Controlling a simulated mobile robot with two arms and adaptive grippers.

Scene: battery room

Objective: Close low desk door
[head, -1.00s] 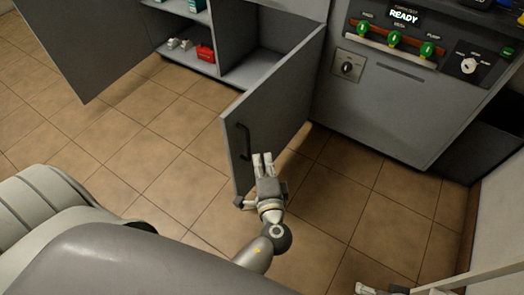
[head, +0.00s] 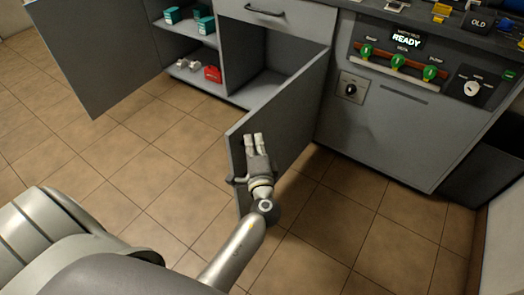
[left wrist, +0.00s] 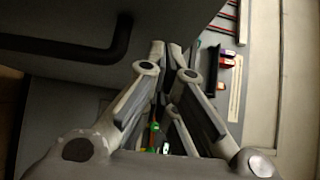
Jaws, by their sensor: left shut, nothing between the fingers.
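The low desk door (head: 292,112) is a grey panel standing open in the middle of the head view, swung out from the low cabinet. My left gripper (head: 253,138) is shut and empty, over the door's near-left part in the picture. I cannot tell whether it touches the panel. The gripper and wrist mostly hide the door's handle in the head view. In the left wrist view the dark handle (left wrist: 75,50) lies on the door's face at upper left, beside my fingers (left wrist: 166,48). My right gripper is not in view.
The open compartment (head: 262,88) is behind the door. Shelves beside it hold teal boxes (head: 172,15) and a red item (head: 213,73). Another grey door (head: 95,50) stands open at left. A control panel (head: 400,60) is at right. The tiled floor is clear.

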